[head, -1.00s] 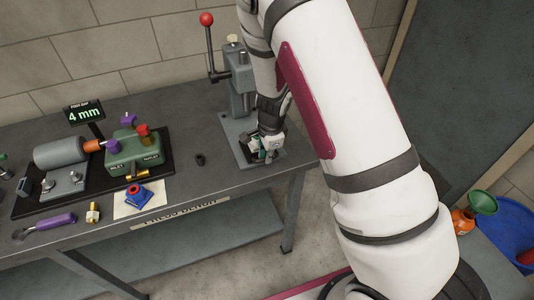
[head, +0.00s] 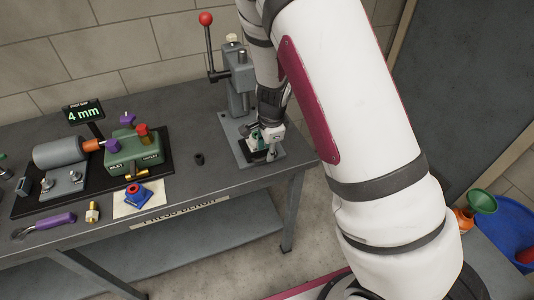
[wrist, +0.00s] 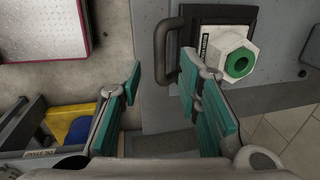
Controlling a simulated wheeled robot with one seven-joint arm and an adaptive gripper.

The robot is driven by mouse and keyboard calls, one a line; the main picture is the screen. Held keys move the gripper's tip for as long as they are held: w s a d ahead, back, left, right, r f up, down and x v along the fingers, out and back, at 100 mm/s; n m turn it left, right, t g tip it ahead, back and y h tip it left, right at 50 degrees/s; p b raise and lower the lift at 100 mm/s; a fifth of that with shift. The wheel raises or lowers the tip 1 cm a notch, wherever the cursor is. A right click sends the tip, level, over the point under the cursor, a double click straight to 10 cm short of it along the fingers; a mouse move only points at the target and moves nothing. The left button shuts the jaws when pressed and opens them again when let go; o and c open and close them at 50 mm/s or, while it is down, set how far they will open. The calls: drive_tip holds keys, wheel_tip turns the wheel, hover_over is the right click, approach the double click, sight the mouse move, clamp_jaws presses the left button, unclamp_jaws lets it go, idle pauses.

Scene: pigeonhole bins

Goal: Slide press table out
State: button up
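The press (head: 237,85), with its red-knobbed lever, stands at the right end of the bench. Its press table shows in the wrist view as a dark plate (wrist: 190,17) with a dark U-shaped handle (wrist: 158,52) on its left side. A pale hexagonal block with a green ring (wrist: 238,62) sits on the plate. My gripper (wrist: 160,78) is open, its teal-padded fingers apart and empty. In the picture the handle lies between the fingertips; I cannot tell whether they touch it. In the head view my gripper (head: 260,147) is over the press base and hides part of the table.
A green valve block (head: 133,155) and a grey cylinder (head: 60,152) stand on a black tray at left. A blue part with a red ring (head: 134,195) lies on a pale sheet. The bench's right edge is close by.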

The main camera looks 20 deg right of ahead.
wheel_tip(320, 180, up, 9)
drive_tip(key=s, duration=0.1)
drive_tip(key=shift+s, duration=0.3)
drive_tip(key=s+a+r+n+y, duration=0.2)
drive_tip(key=s+r+n, duration=0.3)
drive_tip(key=r, duration=0.5)
drive_tip(key=s+d+r+n+t+h, duration=0.1)
drive_tip(key=s+r+n, duration=0.5)
drive_tip(key=s, duration=0.3)
drive_tip(key=s+d+r+n+t+h, duration=0.1)
drive_tip(key=s+r+n+t, duration=0.1)
drive_tip(key=s+r+n, duration=0.4)
drive_tip(key=s, duration=0.4)
drive_tip(key=shift+n+t+b, duration=0.3)
drive_tip(key=shift+b, duration=0.05)
drive_tip(key=shift+r, duration=0.15)
idle(0.4)
